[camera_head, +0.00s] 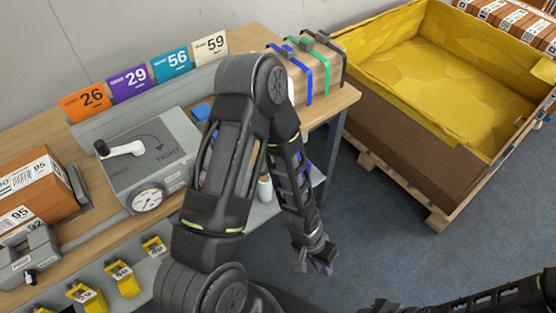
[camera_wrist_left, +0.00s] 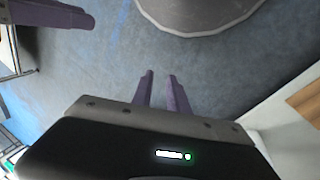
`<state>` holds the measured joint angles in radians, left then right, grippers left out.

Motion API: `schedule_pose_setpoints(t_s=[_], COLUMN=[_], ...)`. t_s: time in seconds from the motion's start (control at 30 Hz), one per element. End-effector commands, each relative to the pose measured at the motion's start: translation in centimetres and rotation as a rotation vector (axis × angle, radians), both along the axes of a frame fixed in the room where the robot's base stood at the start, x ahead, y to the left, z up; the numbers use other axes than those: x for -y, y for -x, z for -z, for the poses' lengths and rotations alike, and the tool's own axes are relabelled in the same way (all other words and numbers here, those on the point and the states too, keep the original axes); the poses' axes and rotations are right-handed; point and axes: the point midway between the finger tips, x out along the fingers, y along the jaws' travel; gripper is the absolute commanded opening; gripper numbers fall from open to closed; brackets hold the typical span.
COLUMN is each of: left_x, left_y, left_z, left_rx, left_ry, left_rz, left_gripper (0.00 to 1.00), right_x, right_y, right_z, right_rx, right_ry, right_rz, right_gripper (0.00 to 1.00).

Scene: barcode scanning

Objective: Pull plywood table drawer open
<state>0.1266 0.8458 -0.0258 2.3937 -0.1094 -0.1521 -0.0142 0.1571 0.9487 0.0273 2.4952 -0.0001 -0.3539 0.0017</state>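The plywood table (camera_head: 345,98) runs along the wall from lower left to upper middle in the head view. I cannot make out its drawer; my left arm covers part of the table front. My left gripper (camera_head: 320,262) hangs over the floor, apart from the table and in front of its right end. In the left wrist view its two purple fingers (camera_wrist_left: 160,80) are a little apart with nothing between them. A pale panel with a wooden part (camera_wrist_left: 306,104) shows at that view's right edge; I cannot tell whether it is the drawer. My right gripper is not clearly seen.
A grey torque device (camera_head: 150,165) with a dial, cardboard boxes (camera_head: 28,185) and strapped boxes (camera_head: 318,72) stand on the table. Yellow tags (camera_head: 122,278) line its front. A yellow-lined crate (camera_head: 400,165) sits on a pallet at right. Blue floor (camera_head: 385,235) between is clear.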

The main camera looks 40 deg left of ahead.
Motion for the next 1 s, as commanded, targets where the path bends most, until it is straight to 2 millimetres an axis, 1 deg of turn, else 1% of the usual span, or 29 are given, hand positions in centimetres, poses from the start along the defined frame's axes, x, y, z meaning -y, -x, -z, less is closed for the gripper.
schedule_pose_setpoints(t_s=[0.03, 0.07, 0.1, 0.17, 0.2, 0.27, 0.3, 0.4, 0.43, 0.5, 0.6, 0.87, 1.0], left_x=[-1.7, -2.9, -4.9, -8.3, -10.9, -15.0, -17.4, -22.2, -23.2, -24.7, -25.4, -25.3, -25.3], left_y=[-2.9, -4.3, -6.4, -9.3, -11.1, -13.2, -14.2, -15.3, -15.4, -15.5, -15.4, -15.4, -15.4], left_z=[-0.9, -1.6, -2.8, -5.1, -7.0, -10.1, -12.1, -16.3, -17.2, -18.6, -19.2, -19.0, -18.3], left_rx=[0.033, 0.044, 0.060, 0.075, 0.081, 0.080, 0.073, 0.051, 0.044, 0.032, 0.023, 0.022, 0.021], left_ry=[-0.028, -0.050, -0.087, -0.158, -0.214, -0.301, -0.357, -0.463, -0.485, -0.519, -0.533, -0.530, -0.530], left_rz=[0.041, 0.074, 0.120, 0.183, 0.220, 0.260, 0.279, 0.296, 0.298, 0.300, 0.299, 0.299, 0.300], left_gripper=[0.20, 0.20, 0.20, 0.20, 0.20, 0.20, 0.20, 0.20, 0.20, 0.20, 0.20, 0.20, 0.20], right_x=[0.0, 0.0, 0.0, 0.0, 0.0, 0.0, 0.0, 0.0, 0.0, 0.0, 0.0, 0.0, 0.0], right_y=[0.0, 0.0, 0.0, -0.1, -0.1, -0.1, -0.1, -0.1, -0.1, -0.1, -0.1, -0.1, -0.1], right_z=[0.1, 0.2, 0.3, 0.4, 0.5, 0.6, 0.7, 0.7, 0.7, 0.8, 0.7, 0.7, 0.6], right_rx=[0.001, 0.001, 0.001, 0.001, 0.001, 0.002, 0.003, 0.003, 0.003, 0.003, 0.003, 0.003, 0.003], right_ry=[0.000, 0.000, -0.001, -0.001, -0.001, -0.001, -0.002, -0.002, -0.002, -0.002, -0.002, -0.002, -0.002], right_rz=[0.000, 0.000, 0.000, -0.001, -0.001, 0.000, 0.000, 0.000, 0.000, 0.000, 0.000, 0.000, 0.000], right_gripper=[0.25, 0.25, 0.25, 0.25, 0.25, 0.25, 0.25, 0.25, 0.25, 0.25, 0.25, 0.25, 0.25])
